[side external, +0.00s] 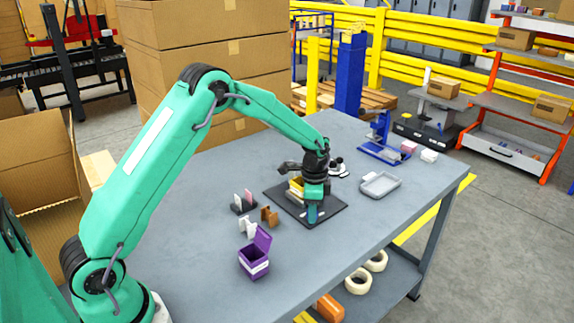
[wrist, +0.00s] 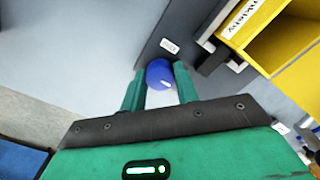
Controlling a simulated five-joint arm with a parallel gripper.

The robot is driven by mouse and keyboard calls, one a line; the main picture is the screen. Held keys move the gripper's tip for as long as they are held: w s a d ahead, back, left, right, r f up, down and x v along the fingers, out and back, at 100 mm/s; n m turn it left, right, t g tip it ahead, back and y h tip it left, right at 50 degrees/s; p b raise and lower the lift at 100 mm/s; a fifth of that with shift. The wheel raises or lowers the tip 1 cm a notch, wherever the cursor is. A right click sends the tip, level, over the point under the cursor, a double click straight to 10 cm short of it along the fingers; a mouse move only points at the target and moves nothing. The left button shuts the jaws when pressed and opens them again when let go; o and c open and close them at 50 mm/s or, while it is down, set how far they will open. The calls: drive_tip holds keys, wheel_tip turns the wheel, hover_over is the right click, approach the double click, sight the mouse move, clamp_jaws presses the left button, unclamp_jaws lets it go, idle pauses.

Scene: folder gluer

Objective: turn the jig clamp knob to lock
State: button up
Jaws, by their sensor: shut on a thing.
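The clamp knob (wrist: 158,73) is a round blue knob with a small pale mark, seen in the wrist view on the dark jig plate (wrist: 150,48). My gripper (wrist: 160,84) has its two green fingers on either side of the knob and is shut on it. In the side external view my gripper (side external: 312,218) points down at the front corner of the dark jig plate (side external: 280,200), with blue showing between the fingers. A yellow box (side external: 296,188) sits on the plate behind it; it also shows in the wrist view (wrist: 258,62). A small white label (wrist: 169,46) lies beside the knob, its text unreadable.
An open purple box (side external: 255,258) stands front left on the grey table (side external: 190,215). Small white and brown pieces (side external: 269,216) stand left of the jig. A grey tray (side external: 380,185) lies to its right, with a blue stand (side external: 378,140) behind it.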

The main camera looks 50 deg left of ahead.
drive_tip(key=shift+r, duration=0.1)
idle(0.3)
drive_tip(key=o, duration=1)
drive_tip(key=shift+c, duration=0.2)
wheel_tip(320, 180, up, 7)
drive_tip(key=shift+f, duration=0.1)
drive_tip(key=shift+r, duration=0.45)
drive_tip(key=shift+r, duration=0.1)
